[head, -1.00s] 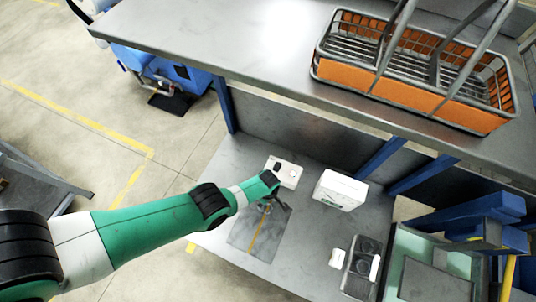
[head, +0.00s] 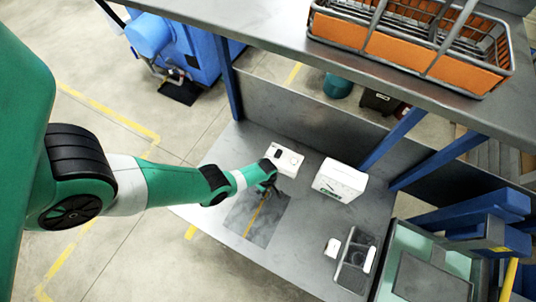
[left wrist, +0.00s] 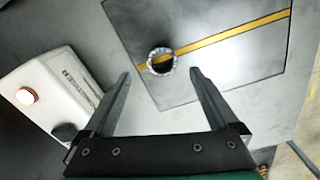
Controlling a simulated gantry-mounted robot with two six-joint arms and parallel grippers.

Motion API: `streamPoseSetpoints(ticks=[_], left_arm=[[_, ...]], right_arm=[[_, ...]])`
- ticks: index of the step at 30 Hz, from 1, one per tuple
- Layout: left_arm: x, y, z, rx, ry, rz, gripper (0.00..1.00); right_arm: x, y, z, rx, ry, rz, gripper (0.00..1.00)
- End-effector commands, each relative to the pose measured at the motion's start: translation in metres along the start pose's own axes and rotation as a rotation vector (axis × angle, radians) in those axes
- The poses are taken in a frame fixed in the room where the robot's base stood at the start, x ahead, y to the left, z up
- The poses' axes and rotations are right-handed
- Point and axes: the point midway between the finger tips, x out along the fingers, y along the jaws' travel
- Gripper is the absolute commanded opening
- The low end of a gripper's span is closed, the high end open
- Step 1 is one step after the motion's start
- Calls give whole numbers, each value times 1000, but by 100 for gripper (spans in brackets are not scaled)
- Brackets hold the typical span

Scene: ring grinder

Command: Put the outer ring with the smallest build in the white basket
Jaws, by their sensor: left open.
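A small metal ring (left wrist: 152,68) lies on a dark mat (left wrist: 215,65), on its yellow stripe, in the left wrist view. My left gripper (left wrist: 161,88) is open and empty, with the ring just beyond the gap between its fingertips. In the head view my left gripper (head: 272,188) hangs over the upper part of the mat (head: 258,222), and I cannot make out the ring there. No white basket shows; a wire basket with orange sides (head: 390,48) stands on the upper shelf. My right gripper is not in view.
A white device (head: 284,159) with a knob and a button lies beside the mat; it also shows in the left wrist view (left wrist: 50,90). A white box (head: 339,181) and a dark tray (head: 356,262) stand to the right. Table between mat and tray is clear.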

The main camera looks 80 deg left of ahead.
Motion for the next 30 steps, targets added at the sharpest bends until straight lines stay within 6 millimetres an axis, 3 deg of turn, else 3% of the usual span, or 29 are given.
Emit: streamPoseSetpoints(ticks=[10, 19, 30], left_arm=[[50, -3, 3, 3, 0, 0, 94], [51, -3, 3, 4, 0, 0, 94], [51, -3, 3, 4, 0, 0, 27]], right_arm=[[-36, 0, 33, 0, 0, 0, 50], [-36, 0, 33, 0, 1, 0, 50], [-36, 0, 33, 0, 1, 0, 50]])
